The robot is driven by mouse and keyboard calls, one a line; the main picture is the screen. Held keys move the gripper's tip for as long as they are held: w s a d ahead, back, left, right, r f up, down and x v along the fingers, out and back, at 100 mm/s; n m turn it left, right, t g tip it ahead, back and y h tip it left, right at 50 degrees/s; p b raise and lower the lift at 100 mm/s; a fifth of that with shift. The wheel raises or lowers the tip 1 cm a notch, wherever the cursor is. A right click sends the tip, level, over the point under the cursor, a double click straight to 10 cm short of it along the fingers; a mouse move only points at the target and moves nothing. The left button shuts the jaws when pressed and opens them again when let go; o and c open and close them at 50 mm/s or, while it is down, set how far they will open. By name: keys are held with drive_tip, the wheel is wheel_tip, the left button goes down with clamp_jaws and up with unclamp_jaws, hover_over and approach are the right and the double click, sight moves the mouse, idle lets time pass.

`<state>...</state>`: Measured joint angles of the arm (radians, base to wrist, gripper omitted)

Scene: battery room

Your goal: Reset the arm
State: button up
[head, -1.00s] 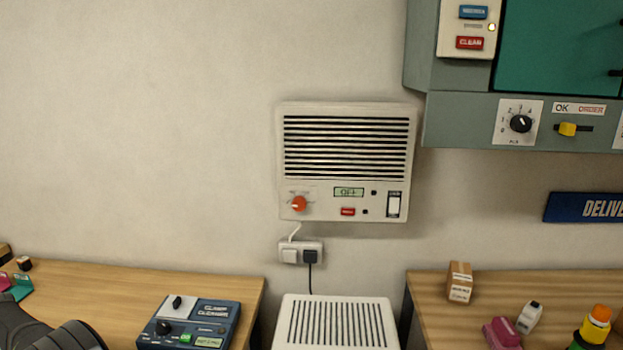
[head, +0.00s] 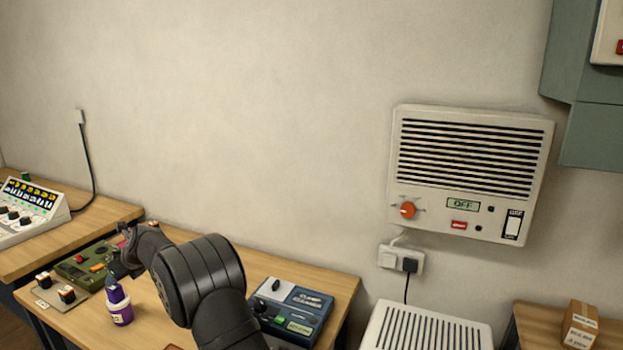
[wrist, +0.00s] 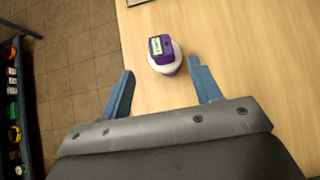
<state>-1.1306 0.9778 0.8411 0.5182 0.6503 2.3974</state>
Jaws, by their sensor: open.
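My arm reaches over the wooden table in the head view, with my gripper (head: 113,270) at its far end. In the wrist view my gripper (wrist: 162,68) shows two blue fingers spread wide apart, with nothing held. A purple and white bottle (head: 120,308) stands upright on the table just below the gripper in the head view. In the wrist view the bottle (wrist: 163,57) is seen from above, in line with the gap between the fingertips. I cannot tell its exact height distance from them.
A blue control box (head: 291,311) sits right of my arm. A green device (head: 88,264) and a plate with small blocks (head: 55,291) lie at the left. A white mixer-like panel (head: 28,212) stands farther left. A wall unit (head: 470,172) reads OFF.

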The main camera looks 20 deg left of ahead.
sight(114, 285)
drive_tip(key=x, duration=1.3)
drive_tip(key=shift+s+d+f, duration=0.1)
drive_tip(key=shift+d+f, duration=0.1)
drive_tip(key=shift+d, duration=0.1)
drive_tip(key=r, duration=0.5)
drive_tip(key=shift+w+d+r, duration=0.2)
drive_tip(key=shift+w+d, duration=0.15)
drive_tip(key=w+d+r, duration=0.7)
drive_tip(key=d, duration=0.2)
drive_tip(key=w+d+f, duration=0.2)
drive_tip(key=d+f, duration=0.1)
drive_tip(key=d, duration=0.4)
drive_tip(key=w+d+f, duration=0.1)
drive_tip(key=d+f, duration=0.2)
drive_tip(key=d, duration=0.5)
drive_tip(key=w+d+f, duration=0.2)
drive_tip(key=d, duration=0.6)
drive_tip(key=shift+w+f+m, duration=0.3)
drive_tip(key=shift+w+f, duration=0.05)
drive_tip(key=shift+f, duration=0.05)
drive_tip(key=s+a+r, duration=0.2)
drive_tip(key=a+r, duration=0.1)
drive_tip(key=a, duration=0.6)
drive_tip(key=s+a+r, duration=0.2)
drive_tip(key=a+r, duration=0.1)
drive_tip(key=a, duration=0.7)
drive_tip(key=shift+a+r, duration=0.25)
